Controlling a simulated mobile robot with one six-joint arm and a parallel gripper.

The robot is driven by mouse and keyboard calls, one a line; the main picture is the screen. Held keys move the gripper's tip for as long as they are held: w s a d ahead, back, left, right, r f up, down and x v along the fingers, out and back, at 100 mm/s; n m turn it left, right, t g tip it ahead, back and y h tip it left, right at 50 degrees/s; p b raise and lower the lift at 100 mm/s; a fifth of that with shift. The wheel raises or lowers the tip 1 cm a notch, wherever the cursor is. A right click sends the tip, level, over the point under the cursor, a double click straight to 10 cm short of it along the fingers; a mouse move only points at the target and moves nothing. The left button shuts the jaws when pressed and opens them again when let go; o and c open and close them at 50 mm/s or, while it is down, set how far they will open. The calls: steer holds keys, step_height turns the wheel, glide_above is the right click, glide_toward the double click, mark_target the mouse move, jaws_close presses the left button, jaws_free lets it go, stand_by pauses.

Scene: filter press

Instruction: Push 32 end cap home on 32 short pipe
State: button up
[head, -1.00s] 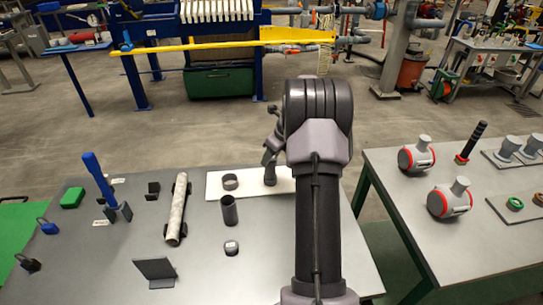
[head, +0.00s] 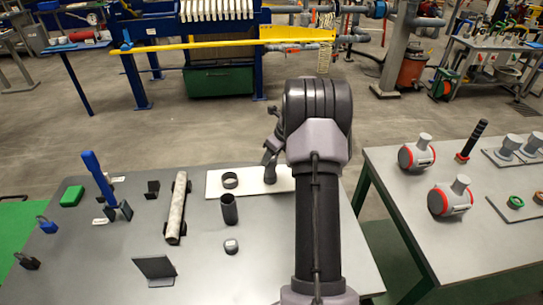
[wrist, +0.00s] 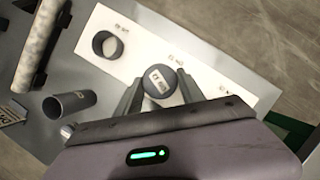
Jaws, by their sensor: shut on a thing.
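A round grey end cap (wrist: 158,82) with a small white label sits between the fingers of my gripper (wrist: 159,88) in the wrist view; the label is too small to read surely. My gripper is shut on this cap, over the white board (wrist: 215,72). Whether a short pipe stands under the cap is hidden. In the head view my gripper (head: 270,168) is low at the board's right part, partly hidden by my arm. A dark open pipe piece (head: 229,210) stands upright nearer the front. A dark short ring-like pipe (head: 230,180) stands on the board's left part.
A small labelled cap (head: 231,246) lies on the grey table (head: 205,275). A long mottled roll (head: 176,208) lies in a holder to the left. A blue-handled tool (head: 97,175) stands further left. The second table (head: 480,240) at right holds grey-red fittings.

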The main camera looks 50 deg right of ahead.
steer(key=shift+f, duration=0.15)
steer(key=o, duration=1.1)
steer(key=p+v, duration=0.6)
steer(key=v, duration=0.5)
steer(key=shift+p, duration=0.35)
